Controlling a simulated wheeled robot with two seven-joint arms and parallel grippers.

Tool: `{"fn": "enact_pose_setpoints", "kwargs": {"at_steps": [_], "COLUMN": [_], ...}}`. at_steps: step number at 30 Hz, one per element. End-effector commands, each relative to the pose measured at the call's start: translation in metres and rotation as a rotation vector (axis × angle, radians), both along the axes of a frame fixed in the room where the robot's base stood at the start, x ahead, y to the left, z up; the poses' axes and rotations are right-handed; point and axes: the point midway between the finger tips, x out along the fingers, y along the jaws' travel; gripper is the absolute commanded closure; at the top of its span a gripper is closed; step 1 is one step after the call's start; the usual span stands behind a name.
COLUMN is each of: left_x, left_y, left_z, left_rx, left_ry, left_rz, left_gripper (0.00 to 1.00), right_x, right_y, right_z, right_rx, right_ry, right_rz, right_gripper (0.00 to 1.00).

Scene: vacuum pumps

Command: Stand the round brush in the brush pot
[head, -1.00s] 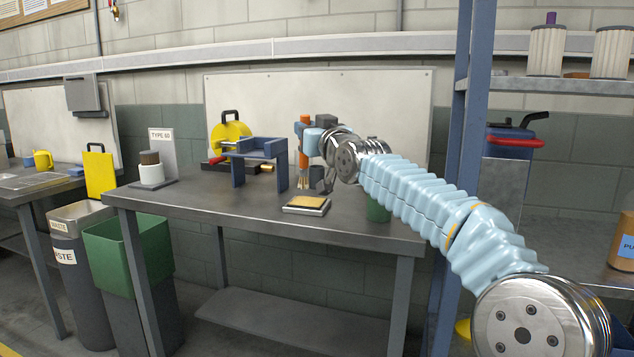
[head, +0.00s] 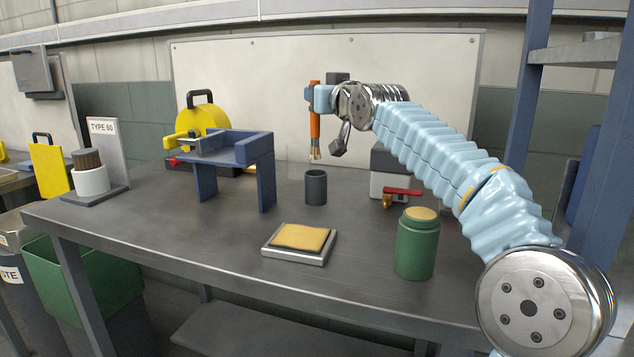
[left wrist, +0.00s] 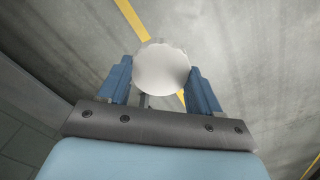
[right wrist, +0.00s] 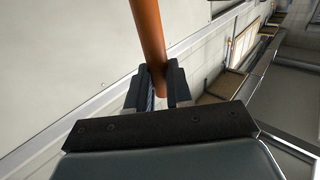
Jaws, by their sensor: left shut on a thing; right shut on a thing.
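The round brush (head: 315,130) has an orange handle and pale bristles that point down. My right gripper (head: 322,98) is shut on its handle and holds it nearly upright in the air. The handle also shows between the right fingers in the right wrist view (right wrist: 149,40). The brush pot (head: 316,188), a dark grey cup, stands upright on the bench. The bristle ends appear just above its rim in the head view, apart from it; the depth between them is hard to tell. My left gripper (left wrist: 160,85) is shut on a pale round thing (left wrist: 160,66), over the floor.
The bench (head: 190,225) holds a blue stand (head: 240,150) left of the pot, a tray with a yellow pad (head: 300,240) in front, and a green jar (head: 416,245) to the right. A red-handled valve (head: 402,192) lies behind the jar. Bare bench surrounds the pot.

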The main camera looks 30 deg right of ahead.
Motion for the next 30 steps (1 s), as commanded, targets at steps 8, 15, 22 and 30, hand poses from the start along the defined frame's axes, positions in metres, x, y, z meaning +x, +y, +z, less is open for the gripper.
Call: {"fn": "enact_pose_setpoints", "kwargs": {"at_steps": [8, 15, 22, 30], "left_x": [0.000, 0.000, 0.000, 0.000], "left_y": [0.000, 0.000, 0.000, 0.000], "left_z": [-0.001, -0.001, -0.001, -0.002], "left_rx": [0.000, 0.000, 0.000, 0.000], "left_ry": [0.000, 0.000, 0.000, 0.000], "left_rz": [0.000, 0.000, 0.000, 0.000], "left_gripper": [0.69, 0.69, 0.69, 0.69], "right_x": [-0.001, -0.001, -0.001, 0.000], "right_y": [-0.001, -0.001, 0.000, 0.000], "right_z": [-0.049, -0.078, -0.096, -0.097], "right_rx": [-0.001, -0.002, -0.001, 0.000], "right_ry": [0.004, 0.004, 0.002, 0.002], "right_rz": [-0.001, -0.004, -0.001, -0.001], "right_gripper": [1.00, 1.00, 1.00, 1.00]}}
